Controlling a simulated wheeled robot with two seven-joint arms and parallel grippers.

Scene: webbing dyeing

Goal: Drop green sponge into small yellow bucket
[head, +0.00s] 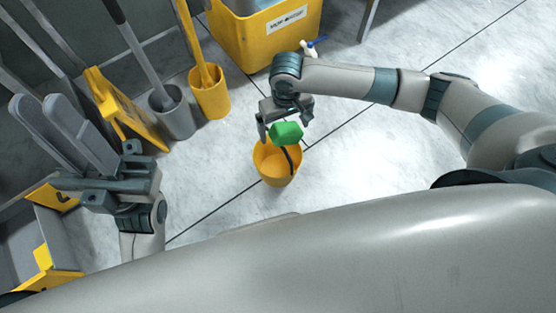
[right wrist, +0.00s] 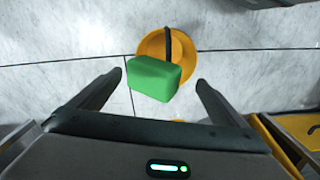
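The green sponge (head: 286,132) is a block just below my right gripper (head: 287,118) and over the small yellow bucket (head: 277,174) in the head view. In the right wrist view the sponge (right wrist: 155,78) lies between the fingertips with gaps on both sides, so that gripper is open. It overlaps the bucket (right wrist: 188,50), whose dark handle shows, and appears in the air above it. My left gripper (head: 45,113) is at the left, away from the bucket, its two fingers side by side; their spacing is unclear.
A large yellow mop bucket (head: 262,40) stands at the back. A grey container (head: 172,118) and a yellow container (head: 210,100) with handles stand to the left, beside a yellow floor sign (head: 125,110). Tiled floor (head: 400,155) is clear right of the bucket.

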